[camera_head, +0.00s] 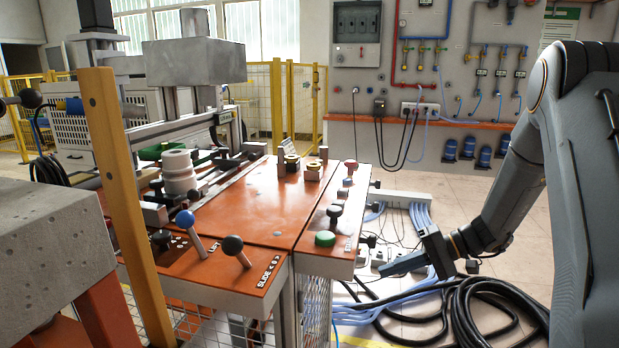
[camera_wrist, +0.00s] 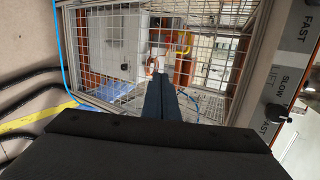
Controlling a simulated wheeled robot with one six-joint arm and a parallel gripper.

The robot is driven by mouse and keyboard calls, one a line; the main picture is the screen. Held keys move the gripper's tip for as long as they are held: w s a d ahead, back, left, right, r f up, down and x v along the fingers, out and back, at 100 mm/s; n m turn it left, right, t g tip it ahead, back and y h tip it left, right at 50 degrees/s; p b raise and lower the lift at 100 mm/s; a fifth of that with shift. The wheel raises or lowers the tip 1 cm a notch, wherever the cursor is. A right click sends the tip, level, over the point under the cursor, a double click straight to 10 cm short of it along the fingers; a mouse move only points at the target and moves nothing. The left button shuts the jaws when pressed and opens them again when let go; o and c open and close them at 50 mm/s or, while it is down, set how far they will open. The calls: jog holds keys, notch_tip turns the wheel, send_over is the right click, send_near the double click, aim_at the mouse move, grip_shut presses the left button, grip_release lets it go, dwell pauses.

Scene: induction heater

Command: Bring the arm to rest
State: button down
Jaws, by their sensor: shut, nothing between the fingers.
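My arm comes in from the right in the head view, bent with its forearm sloping down. My gripper (camera_head: 388,268) is low, to the right of the orange-topped machine table (camera_head: 262,215) and apart from it. In the wrist view my gripper's fingers (camera_wrist: 160,82) lie together, pointing at the wire mesh side (camera_wrist: 105,60) of the machine, with nothing between them. The induction heater's grey head block (camera_head: 195,62) stands over the table at the back left.
A blue-knobbed lever (camera_head: 186,219), a black-knobbed lever (camera_head: 233,246) and a green button (camera_head: 325,238) stand on the table. Black hoses (camera_head: 480,305) and blue cables lie on the floor near my arm. A yellow post (camera_head: 122,200) rises at left.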

jog(key=s+a+r+n+g+h, duration=0.1)
jog(key=s+r+g+h, duration=0.1)
jog(key=s+h, duration=1.15)
jog(key=s+a+r+n+y, duration=0.1)
jog(key=s+a+r, duration=0.2)
jog(key=s, duration=0.2)
jog(key=s+a+r+n, duration=0.1)
jog(key=s+a+r, duration=0.15)
jog(key=s, duration=0.25)
jog(key=s+a+r+n+y, duration=0.1)
jog(key=s+a+r+n, duration=0.15)
jog(key=s, duration=0.25)
jog(key=d+r+m+p, duration=0.3)
jog(key=d+r+p, duration=0.4)
jog(key=p, duration=0.6)
jog(key=shift+s+d+h+p, duration=0.25)
jog(key=shift+s+h+p, duration=0.15)
jog(key=shift+h, duration=0.05)
